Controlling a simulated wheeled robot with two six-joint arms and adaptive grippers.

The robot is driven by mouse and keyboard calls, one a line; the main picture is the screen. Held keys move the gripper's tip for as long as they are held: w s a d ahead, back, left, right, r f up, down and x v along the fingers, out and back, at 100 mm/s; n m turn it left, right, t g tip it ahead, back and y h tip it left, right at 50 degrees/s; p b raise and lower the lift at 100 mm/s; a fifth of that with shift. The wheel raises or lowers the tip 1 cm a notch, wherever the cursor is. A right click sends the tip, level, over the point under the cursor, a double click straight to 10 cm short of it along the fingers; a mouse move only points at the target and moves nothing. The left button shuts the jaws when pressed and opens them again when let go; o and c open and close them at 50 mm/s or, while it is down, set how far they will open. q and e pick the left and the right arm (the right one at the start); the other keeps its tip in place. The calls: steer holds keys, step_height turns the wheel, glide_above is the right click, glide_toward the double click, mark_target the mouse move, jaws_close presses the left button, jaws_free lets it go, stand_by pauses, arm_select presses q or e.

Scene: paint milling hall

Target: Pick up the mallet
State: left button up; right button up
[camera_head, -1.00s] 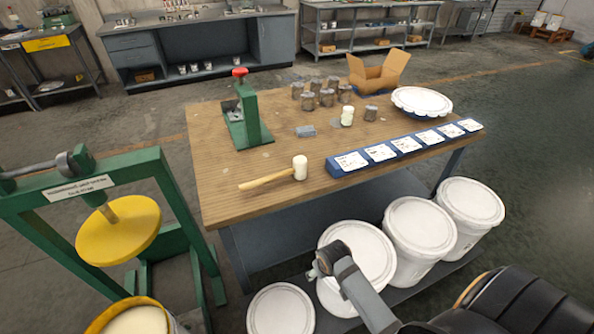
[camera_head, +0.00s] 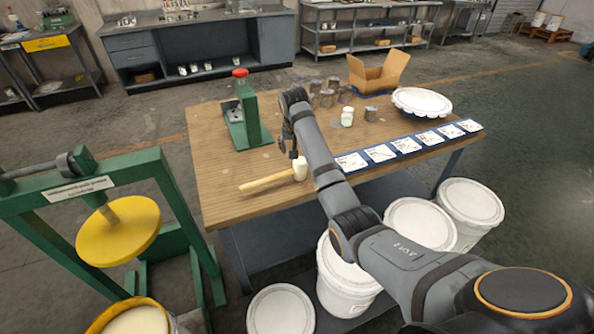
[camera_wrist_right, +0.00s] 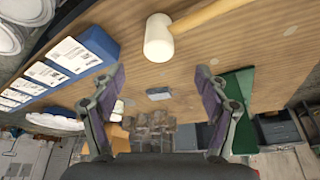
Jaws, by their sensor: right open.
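The mallet lies on the wooden table (camera_head: 225,200), with its pale wooden handle (camera_head: 265,182) pointing left and its white head at the right end. In the right wrist view the mallet's white head (camera_wrist_right: 158,38) is at the top middle, and its handle runs off to the upper right. My right gripper (camera_head: 287,147) is above the table, just behind the mallet's head in the head view. Its two fingers (camera_wrist_right: 158,90) are spread with nothing between them. The mallet is apart from the fingers in the wrist view. My left gripper is not in view.
A green press with a red knob (camera_head: 240,115) stands left of my right gripper. Several grey cans (camera_head: 328,98), a white-bodied jar (camera_head: 347,116) and an open cardboard box (camera_head: 377,72) are behind. A blue card rack (camera_head: 380,153) lines the right front edge. White buckets (camera_head: 420,222) stand below.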

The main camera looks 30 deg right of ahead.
mark_target(300, 160)
steer(key=x, duration=0.5)
steer(key=shift+w+d+f, duration=0.1)
steer(key=shift+w+f, duration=0.1)
steer(key=shift+w+d+p+x, duration=0.15)
steer(key=shift+d+p+x, duration=0.05)
steer(key=shift+x, duration=1.1)
steer(key=shift+w+d+p+x, duration=0.15)
steer(key=shift+w+x, duration=0.05)
steer(key=shift+x, duration=1.1)
steer(key=shift+r, duration=0.25)
steer(key=c, duration=1.5)
jaws_close()
steer(key=shift+r, duration=0.1)
